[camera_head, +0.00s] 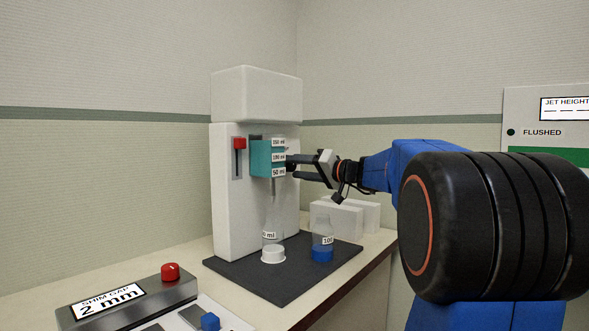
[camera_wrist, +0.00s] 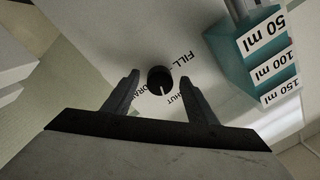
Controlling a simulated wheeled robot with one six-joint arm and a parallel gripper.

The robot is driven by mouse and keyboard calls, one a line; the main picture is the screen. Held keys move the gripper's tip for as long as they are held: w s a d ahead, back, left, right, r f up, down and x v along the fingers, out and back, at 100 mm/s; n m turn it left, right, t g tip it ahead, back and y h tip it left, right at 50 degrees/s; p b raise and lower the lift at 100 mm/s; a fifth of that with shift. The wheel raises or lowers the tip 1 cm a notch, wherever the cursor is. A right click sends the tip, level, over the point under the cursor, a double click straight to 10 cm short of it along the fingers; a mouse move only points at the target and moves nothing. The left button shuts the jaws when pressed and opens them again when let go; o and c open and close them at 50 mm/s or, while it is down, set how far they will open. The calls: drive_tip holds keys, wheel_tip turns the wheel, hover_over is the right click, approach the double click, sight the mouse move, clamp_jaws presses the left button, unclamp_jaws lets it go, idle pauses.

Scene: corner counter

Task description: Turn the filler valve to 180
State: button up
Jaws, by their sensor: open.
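The filler valve is a round black knob (camera_wrist: 160,80) on the white front of the machine, with a short pale mark toward its lower edge in the wrist view. Lettering around it reads FILL, partly hidden DRAIN and SHUT. My gripper (camera_wrist: 159,78) is open, with one finger on each side of the knob; I cannot tell whether they touch it. In the head view my gripper (camera_head: 291,167) is beside the teal block, and the knob is hidden there. The white filler machine (camera_head: 228,200) stands upright on the counter.
A teal block (camera_head: 259,160) marked 150, 100 and 50 ml is close to my gripper; it also shows in the wrist view (camera_wrist: 232,62). A red slider (camera_head: 239,143) is left of it. Two bottles (camera_head: 273,238) (camera_head: 321,240) stand on the dark mat (camera_head: 285,292).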

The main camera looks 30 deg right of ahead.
drive_tip(key=shift+w+a, duration=0.15)
drive_tip(key=shift+w, duration=0.25)
drive_tip(key=c, duration=1.1)
drive_tip(key=shift+o, duration=0.2)
drive_tip(key=shift+m, duration=0.3)
drive_tip(key=m, duration=0.6)
drive_tip(key=shift+a, duration=0.1)
drive_tip(key=m, duration=0.4)
drive_tip(key=shift+r+m+t, duration=0.1)
drive_tip(key=shift+m+t, duration=0.2)
drive_tip(key=shift+m, duration=1.7)
